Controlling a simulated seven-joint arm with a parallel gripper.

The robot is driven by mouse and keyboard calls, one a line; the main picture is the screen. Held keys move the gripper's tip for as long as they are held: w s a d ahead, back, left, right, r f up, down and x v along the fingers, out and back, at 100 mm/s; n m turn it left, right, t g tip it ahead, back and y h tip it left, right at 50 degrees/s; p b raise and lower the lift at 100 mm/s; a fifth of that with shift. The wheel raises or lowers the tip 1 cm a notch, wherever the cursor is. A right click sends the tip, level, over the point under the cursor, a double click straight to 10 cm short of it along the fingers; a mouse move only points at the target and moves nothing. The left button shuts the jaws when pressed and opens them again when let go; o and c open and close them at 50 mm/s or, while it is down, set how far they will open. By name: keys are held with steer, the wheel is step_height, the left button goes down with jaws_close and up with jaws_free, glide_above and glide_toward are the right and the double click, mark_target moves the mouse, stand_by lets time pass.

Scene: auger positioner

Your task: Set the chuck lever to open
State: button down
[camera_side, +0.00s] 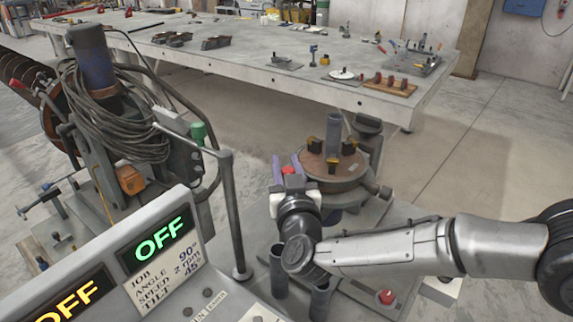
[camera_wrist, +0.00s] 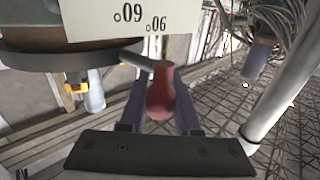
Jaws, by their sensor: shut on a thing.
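The chuck lever shows in the wrist view as a short grey rod (camera_wrist: 136,61) ending in a red knob (camera_wrist: 160,92). The rod runs from the turntable side toward the knob. My gripper (camera_wrist: 160,104) has one purple-grey finger on each side of the knob and is shut on it. In the side view, my gripper (camera_side: 287,163) is at the left of the round turntable (camera_side: 335,178), with a bit of the red knob (camera_side: 289,170) showing between the fingers. The lever's rod is hidden there. I cannot read an open or closed mark.
A white angle plate (camera_wrist: 135,20) is close above the knob in the wrist view. A grey post (camera_side: 232,215) and a control panel (camera_side: 150,262) showing OFF stand left of my gripper. A long workbench (camera_side: 240,62) with tools is behind.

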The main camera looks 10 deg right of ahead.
steer(key=shift+a+r, duration=0.1)
steer(key=shift+r, duration=0.05)
steer(key=c, duration=0.6)
jaws_free()
steer(key=s, duration=1.2)
